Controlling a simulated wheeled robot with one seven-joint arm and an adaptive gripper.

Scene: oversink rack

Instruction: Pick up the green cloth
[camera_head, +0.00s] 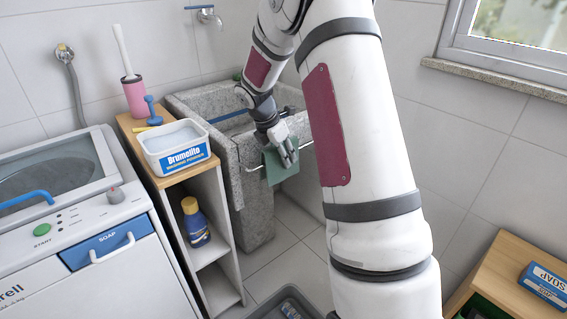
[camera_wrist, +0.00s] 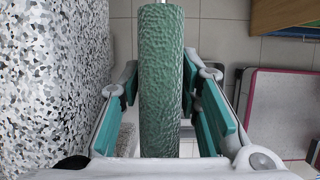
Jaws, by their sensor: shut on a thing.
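The green cloth (camera_head: 282,162) hangs at the front of the grey stone sink, over a thin metal rail (camera_head: 253,168). My gripper (camera_head: 284,152) is at the cloth's upper part, with its fingers pointing down and forward. In the wrist view the cloth (camera_wrist: 161,80) runs lengthwise between the two teal-padded fingers of my gripper (camera_wrist: 163,108). The fingers are shut on it, though a narrow gap seems to show beside the cloth. The lower cloth shows below the fingers in the head view.
The speckled stone sink (camera_head: 254,205) stands close beside my gripper; its wall (camera_wrist: 50,80) fills the left of the wrist view. A narrow shelf (camera_head: 157,184) holds a Brumelito tub (camera_head: 178,150) and a blue bottle (camera_head: 195,222). A dark bin (camera_head: 262,309) stands on the floor.

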